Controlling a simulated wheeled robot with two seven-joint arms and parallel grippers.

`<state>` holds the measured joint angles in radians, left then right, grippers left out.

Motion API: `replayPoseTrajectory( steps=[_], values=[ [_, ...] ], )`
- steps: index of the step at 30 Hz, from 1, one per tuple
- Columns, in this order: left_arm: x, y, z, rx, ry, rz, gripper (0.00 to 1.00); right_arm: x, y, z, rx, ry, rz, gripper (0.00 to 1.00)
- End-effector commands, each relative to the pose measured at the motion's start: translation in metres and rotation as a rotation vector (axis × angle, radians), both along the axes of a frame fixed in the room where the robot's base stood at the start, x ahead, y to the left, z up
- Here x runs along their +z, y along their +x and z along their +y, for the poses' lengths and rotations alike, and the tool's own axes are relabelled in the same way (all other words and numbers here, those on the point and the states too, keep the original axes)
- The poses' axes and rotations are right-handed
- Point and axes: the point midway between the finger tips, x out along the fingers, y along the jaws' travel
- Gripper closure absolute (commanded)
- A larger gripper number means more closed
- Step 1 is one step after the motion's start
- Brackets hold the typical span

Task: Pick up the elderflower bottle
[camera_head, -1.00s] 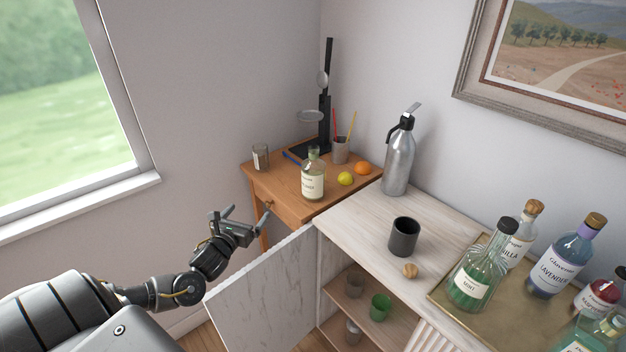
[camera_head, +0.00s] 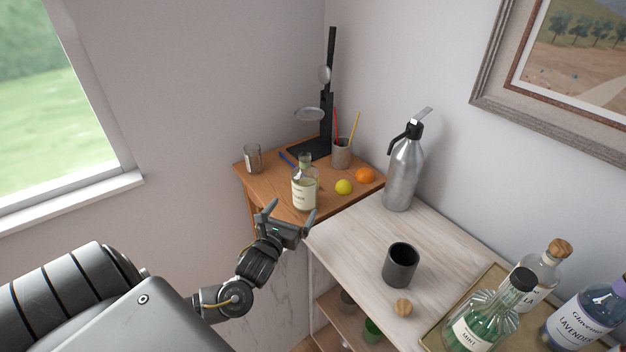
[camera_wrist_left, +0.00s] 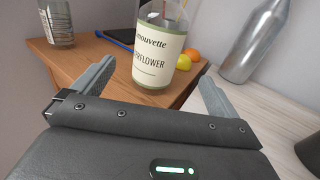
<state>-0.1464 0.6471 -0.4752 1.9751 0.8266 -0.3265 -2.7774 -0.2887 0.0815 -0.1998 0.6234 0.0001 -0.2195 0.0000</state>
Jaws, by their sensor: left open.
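The elderflower bottle (camera_head: 305,190) stands upright near the front of the small wooden table, clear glass with a cream label. In the left wrist view the elderflower bottle (camera_wrist_left: 158,55) shows its label ending in "ERFLOWER", and its top is cut off. My left gripper (camera_head: 291,214) is open and empty just in front of the bottle. In the left wrist view the fingers (camera_wrist_left: 153,88) spread to either side of the bottle's lower part, with the bottle beyond them; whether they touch it I cannot tell. My right gripper is not in view.
A glass jar (camera_head: 253,158), lemon (camera_head: 344,187), orange (camera_head: 366,175), pencil cup (camera_head: 341,153) and black stand (camera_head: 328,110) share the wooden table (camera_head: 270,188). On the pale cabinet (camera_head: 350,233) are a metal siphon (camera_head: 403,175), dark cup (camera_head: 400,265) and several bottles on a tray.

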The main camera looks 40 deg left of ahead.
Motion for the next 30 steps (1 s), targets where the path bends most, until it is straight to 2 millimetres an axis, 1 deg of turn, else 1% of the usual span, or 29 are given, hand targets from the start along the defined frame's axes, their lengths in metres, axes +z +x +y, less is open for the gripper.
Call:
replayPoseTrajectory(
  steps=[4,7,12,14,18,21,24,26,30],
  values=[
    [-0.001,-0.003,0.002,0.007,-0.002,0.000,0.01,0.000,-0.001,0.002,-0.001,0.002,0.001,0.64],
    [0.000,0.000,0.008,0.015,-0.001,0.000,0.01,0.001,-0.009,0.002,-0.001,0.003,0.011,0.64],
    [0.001,0.023,0.019,0.023,0.000,-0.001,0.01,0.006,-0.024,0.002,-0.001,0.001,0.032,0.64],
    [0.001,0.031,0.022,0.022,0.001,-0.001,0.01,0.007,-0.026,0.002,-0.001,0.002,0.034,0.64],
    [0.000,0.044,0.024,0.020,-0.001,0.001,0.01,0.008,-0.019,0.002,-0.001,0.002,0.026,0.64],
    [-0.001,0.046,0.024,0.018,-0.002,0.000,0.01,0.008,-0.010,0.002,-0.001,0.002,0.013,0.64],
    [0.000,0.049,0.025,0.018,-0.002,0.000,0.01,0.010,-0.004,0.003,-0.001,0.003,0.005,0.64],
    [0.002,0.055,0.027,0.019,-0.001,0.001,0.01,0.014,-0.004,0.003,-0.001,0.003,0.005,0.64],
    [0.003,0.075,0.035,0.019,0.000,0.000,0.01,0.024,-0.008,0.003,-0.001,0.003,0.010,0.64]
  ],
)
